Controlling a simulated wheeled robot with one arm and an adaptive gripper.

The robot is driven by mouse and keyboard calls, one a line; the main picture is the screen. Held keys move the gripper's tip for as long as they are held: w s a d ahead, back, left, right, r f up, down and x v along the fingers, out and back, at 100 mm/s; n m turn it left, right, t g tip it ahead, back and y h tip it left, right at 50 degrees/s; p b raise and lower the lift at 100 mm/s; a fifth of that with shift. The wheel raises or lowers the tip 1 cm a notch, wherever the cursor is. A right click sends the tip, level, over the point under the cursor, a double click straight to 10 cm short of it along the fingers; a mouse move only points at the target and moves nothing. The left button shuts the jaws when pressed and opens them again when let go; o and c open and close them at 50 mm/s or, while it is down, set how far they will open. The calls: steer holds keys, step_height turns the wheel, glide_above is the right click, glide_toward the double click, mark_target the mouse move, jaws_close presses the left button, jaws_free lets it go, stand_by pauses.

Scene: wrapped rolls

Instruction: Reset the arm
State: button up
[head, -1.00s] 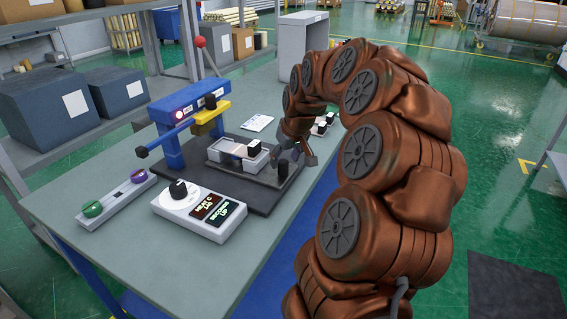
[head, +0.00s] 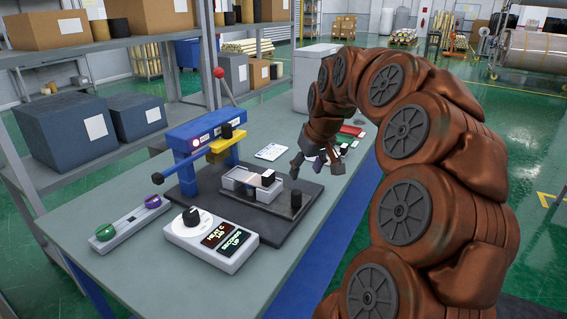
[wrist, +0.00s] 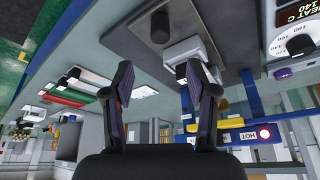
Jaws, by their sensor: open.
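My gripper (head: 308,163) is open and empty above the right side of the dark base plate in the head view. In the wrist view my gripper (wrist: 158,85) shows two dark fingers spread apart, with nothing between them. My copper-coloured arm fills the right of the head view and bends down to the gripper. The blue press (head: 186,140) with its yellow part stands left of the gripper. A grey tray (head: 238,183) with a black-and-white block (head: 267,178) sits on the plate (head: 302,210). A black peg (head: 296,199) stands upright just below the gripper.
A white control box (head: 211,240) with a dial and displays stands at the bench front. Several small items lie behind the gripper, near a red one (head: 351,130). Shelves with boxes (head: 136,116) line the left.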

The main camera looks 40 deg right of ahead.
steer(key=s+a+n+g+y+p, duration=0.1)
steer(key=s+a+p, duration=0.15)
steer(key=a, duration=0.85)
steer(key=s+a+n+g+y+p, duration=0.1)
steer(key=s+a+n+g+p, duration=0.15)
steer(key=a, duration=0.85)
steer(key=s+a+f+g+p, duration=0.1)
steer(key=s+a+f, duration=0.1)
steer(key=s+a, duration=0.3)
steer(key=s+a+f+g+p, duration=0.1)
steer(key=s+a, duration=0.4)
steer(key=s, duration=0.8)
steer(key=shift+s+f+g+h+p, duration=0.35)
steer(key=shift+f+h+p, duration=0.1)
steer(key=shift+f, duration=0.4)
